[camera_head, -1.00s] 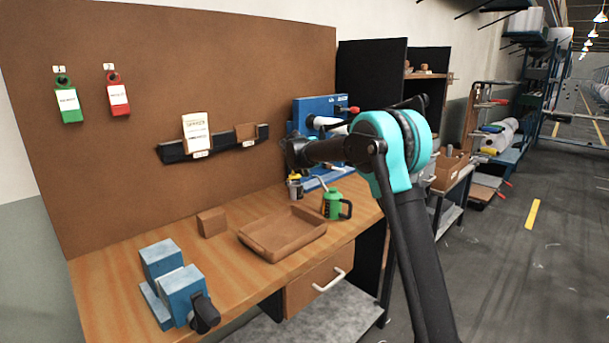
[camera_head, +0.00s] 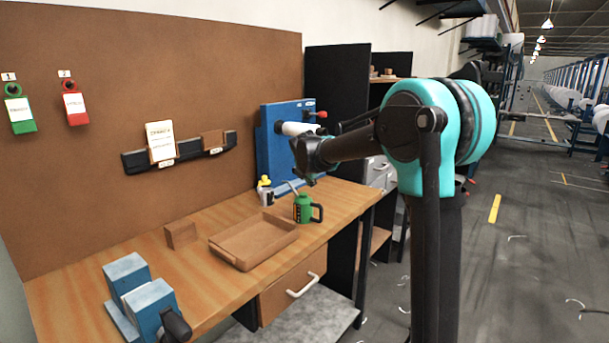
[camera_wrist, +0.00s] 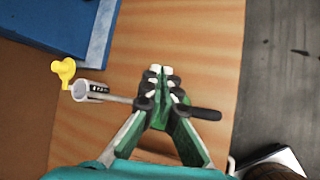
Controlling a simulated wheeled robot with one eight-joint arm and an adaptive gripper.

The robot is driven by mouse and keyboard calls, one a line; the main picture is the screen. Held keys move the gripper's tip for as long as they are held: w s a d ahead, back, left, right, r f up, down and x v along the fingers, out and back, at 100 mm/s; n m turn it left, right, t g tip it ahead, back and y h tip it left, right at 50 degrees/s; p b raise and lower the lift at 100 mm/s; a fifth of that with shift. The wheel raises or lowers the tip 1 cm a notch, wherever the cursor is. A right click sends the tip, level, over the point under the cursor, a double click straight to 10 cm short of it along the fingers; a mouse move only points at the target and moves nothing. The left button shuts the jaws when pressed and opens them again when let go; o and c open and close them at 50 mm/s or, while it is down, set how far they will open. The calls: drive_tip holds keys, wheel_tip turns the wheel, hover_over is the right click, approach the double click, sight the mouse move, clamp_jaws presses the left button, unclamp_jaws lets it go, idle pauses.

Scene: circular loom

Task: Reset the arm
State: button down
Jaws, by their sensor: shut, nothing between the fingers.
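My gripper (camera_head: 303,172) is at the end of my raised arm, above the far part of the wooden workbench in the head view. In the wrist view my gripper (camera_wrist: 161,72) points down with its fingertips together and holds nothing. A green can (camera_head: 303,208) with a black handle stands upright on the bench below it. In the wrist view the fingers mostly hide this can, and its black handle (camera_wrist: 205,113) shows on the right.
A brown tray (camera_head: 262,256), a small brown block (camera_head: 181,235) and a blue vise (camera_head: 150,306) are on the bench. A blue machine (camera_head: 272,150) stands at the back. A yellow-topped container (camera_head: 265,190) is near the can. Open floor (camera_head: 520,260) lies to the right.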

drive_tip(key=s+d+f+m+g, duration=0.1)
drive_tip(key=s+d+f+m, duration=0.4)
drive_tip(key=s+d+m, duration=0.45)
drive_tip(key=s+d+f+m, duration=0.6)
drive_tip(key=s+m, duration=0.4)
drive_tip(key=s, duration=0.3)
drive_tip(key=s+d+f+m+g, duration=0.1)
drive_tip(key=s+f+m, duration=0.1)
drive_tip(key=s, duration=0.4)
drive_tip(key=s+f+m+g, duration=0.1)
drive_tip(key=s+f+m, duration=0.1)
drive_tip(key=s+f, duration=0.3)
drive_tip(key=s+d+f+m+g+y, duration=0.1)
drive_tip(key=s+f+m, duration=0.2)
drive_tip(key=s, duration=0.6)
drive_tip(key=shift+s+d+f, duration=0.15)
drive_tip(key=shift+d+f, duration=0.15)
drive_tip(key=shift+f, duration=0.3)
